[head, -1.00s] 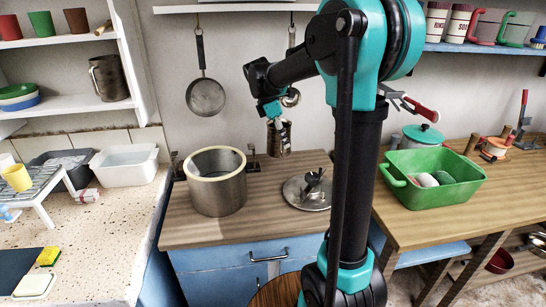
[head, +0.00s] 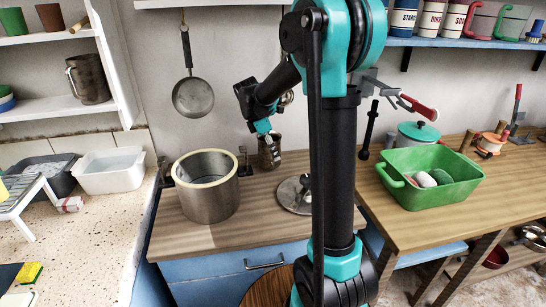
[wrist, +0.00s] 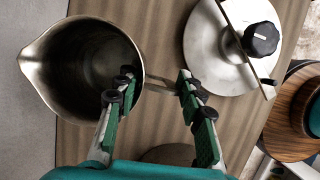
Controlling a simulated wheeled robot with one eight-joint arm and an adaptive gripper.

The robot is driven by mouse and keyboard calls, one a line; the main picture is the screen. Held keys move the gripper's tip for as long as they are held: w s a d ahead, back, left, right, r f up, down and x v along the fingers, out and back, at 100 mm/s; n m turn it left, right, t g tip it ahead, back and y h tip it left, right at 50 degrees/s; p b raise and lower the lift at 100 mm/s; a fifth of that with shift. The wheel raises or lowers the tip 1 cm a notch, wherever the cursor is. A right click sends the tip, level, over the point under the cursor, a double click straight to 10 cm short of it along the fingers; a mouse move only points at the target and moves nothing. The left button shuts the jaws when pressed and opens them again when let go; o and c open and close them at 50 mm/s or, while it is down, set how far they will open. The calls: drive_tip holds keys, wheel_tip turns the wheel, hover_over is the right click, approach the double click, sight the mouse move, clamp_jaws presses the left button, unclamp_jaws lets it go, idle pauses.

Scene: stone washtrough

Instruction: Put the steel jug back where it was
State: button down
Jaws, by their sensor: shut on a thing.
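The steel jug (head: 269,153) is upright near the back of the wooden counter, right of the big steel pot. In the wrist view the jug (wrist: 85,62) shows its open, empty-looking mouth, with the spout to the left and the handle (wrist: 160,82) to the right. My gripper (head: 264,132) is shut on the handle; in the wrist view its fingers (wrist: 157,88) stand on either side of it. I cannot tell whether the jug's base touches the counter. A similar metal jug (head: 88,78) stands on the left wall shelf.
The steel pot (head: 206,190) stands close left of the jug. A round metal lid (head: 290,196) with a black knob lies to the right, partly behind my arm. A pan (head: 193,98) hangs above. A green basin (head: 450,188) stands farther right.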

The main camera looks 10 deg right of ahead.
drive_tip(key=shift+f, duration=1.15)
drive_tip(key=shift+f, duration=0.15)
drive_tip(key=c, duration=1)
unclamp_jaws()
drive_tip(key=shift+o, duration=0.2)
drive_tip(key=v, duration=1.2)
